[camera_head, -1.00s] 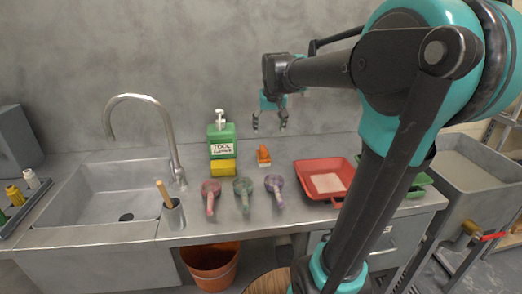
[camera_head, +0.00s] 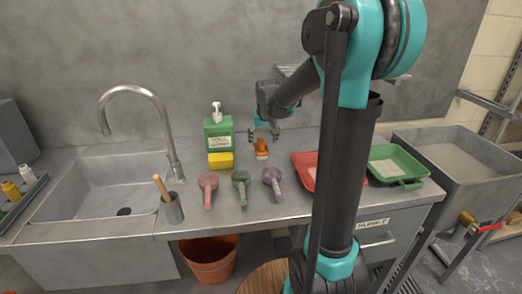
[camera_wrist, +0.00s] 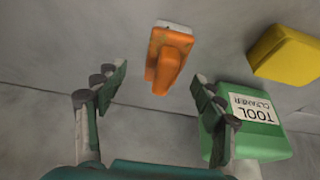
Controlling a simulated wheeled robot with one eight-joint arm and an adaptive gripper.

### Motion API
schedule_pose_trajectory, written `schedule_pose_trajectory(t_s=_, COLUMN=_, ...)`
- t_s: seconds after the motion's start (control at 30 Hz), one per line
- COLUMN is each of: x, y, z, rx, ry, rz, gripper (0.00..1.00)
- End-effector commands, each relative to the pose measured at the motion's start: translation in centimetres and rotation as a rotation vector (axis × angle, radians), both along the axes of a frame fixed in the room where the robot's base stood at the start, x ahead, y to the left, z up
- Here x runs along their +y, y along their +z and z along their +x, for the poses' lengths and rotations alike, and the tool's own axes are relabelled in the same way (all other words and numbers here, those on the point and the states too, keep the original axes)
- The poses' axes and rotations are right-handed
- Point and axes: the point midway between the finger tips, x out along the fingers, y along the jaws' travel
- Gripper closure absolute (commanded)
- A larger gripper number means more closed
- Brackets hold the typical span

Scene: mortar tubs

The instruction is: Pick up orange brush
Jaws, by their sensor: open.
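The orange brush (camera_head: 261,146) stands on the grey counter, just right of the green soap bottle. In the wrist view the orange brush (camera_wrist: 168,58) shows its orange handle and a pale end at the top. My gripper (camera_head: 263,133) is at the brush, above or just behind its top. In the wrist view my gripper (camera_wrist: 158,82) is open, with one finger on each side of the brush's line and visible gaps to both. The brush lies slightly beyond the fingertips there. Whether the fingers are level with the handle cannot be told.
The green tool cleaner bottle (camera_head: 218,133) and yellow sponge (camera_head: 220,161) stand close left of the brush; the bottle (camera_wrist: 255,140) is beside my right finger in the wrist view. Three scoops (camera_head: 241,186) lie in front. A red tray (camera_head: 303,166) is to the right.

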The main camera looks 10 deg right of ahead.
Motion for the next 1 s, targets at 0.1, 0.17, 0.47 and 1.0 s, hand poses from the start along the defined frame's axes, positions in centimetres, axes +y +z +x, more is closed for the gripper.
schedule_pose_trajectory(t_s=0.1, x=0.5, y=-1.6, z=0.6, rx=0.000, ry=0.002, rz=-0.001, gripper=0.31)
schedule_pose_trajectory(t_s=0.17, x=0.7, y=-2.4, z=0.8, rx=0.000, ry=0.001, rz=0.000, gripper=0.31)
schedule_pose_trajectory(t_s=0.47, x=0.6, y=-4.3, z=1.6, rx=0.000, ry=0.000, rz=0.000, gripper=0.31)
schedule_pose_trajectory(t_s=1.0, x=0.6, y=-4.3, z=1.6, rx=0.000, ry=0.000, rz=0.000, gripper=0.77)
